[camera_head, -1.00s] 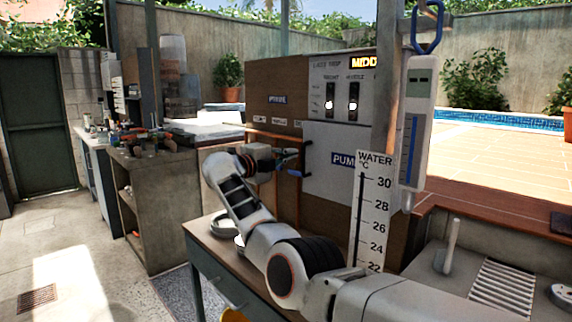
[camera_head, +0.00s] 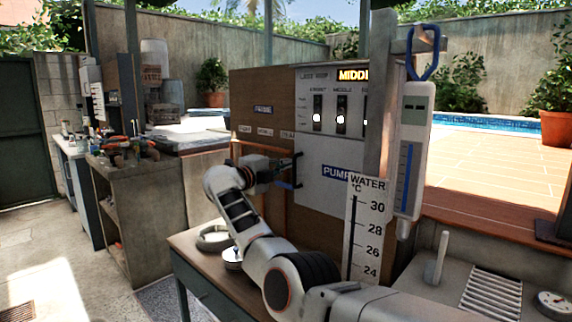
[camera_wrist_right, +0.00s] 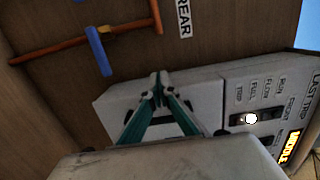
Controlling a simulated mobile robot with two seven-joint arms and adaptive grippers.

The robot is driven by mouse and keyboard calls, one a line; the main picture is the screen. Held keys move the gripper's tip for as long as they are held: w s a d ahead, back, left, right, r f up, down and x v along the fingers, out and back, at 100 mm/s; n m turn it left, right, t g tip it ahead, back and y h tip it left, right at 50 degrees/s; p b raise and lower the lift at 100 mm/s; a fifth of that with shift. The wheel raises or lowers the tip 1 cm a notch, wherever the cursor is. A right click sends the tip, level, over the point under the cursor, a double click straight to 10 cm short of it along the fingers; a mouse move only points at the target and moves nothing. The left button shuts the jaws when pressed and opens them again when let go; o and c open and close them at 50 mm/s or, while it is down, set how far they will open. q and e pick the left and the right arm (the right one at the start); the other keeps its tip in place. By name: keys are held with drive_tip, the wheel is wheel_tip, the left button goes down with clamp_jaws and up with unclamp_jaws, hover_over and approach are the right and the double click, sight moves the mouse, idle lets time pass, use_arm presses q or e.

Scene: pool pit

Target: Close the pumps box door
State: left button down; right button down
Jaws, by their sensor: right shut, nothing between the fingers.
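The pumps box (camera_head: 322,200) is a pale grey box with a blue "PUMPS" label, mounted low on a brown wooden panel. In the right wrist view, the shut, empty fingers (camera_wrist_right: 160,75) overlap the pale box (camera_wrist_right: 115,105). I cannot tell whether they touch the handle or whether the door is fully shut. My left gripper is out of view.
A switch panel (camera_head: 330,90) is above the box. A copper pipe with a blue lever (camera_wrist_right: 98,50) runs beside it. A wooden table (camera_head: 215,262) is below my arm.

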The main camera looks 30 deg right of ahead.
wheel_tip(320, 180, up, 10)
idle(0.7)
drive_tip(key=shift+a, duration=0.1)
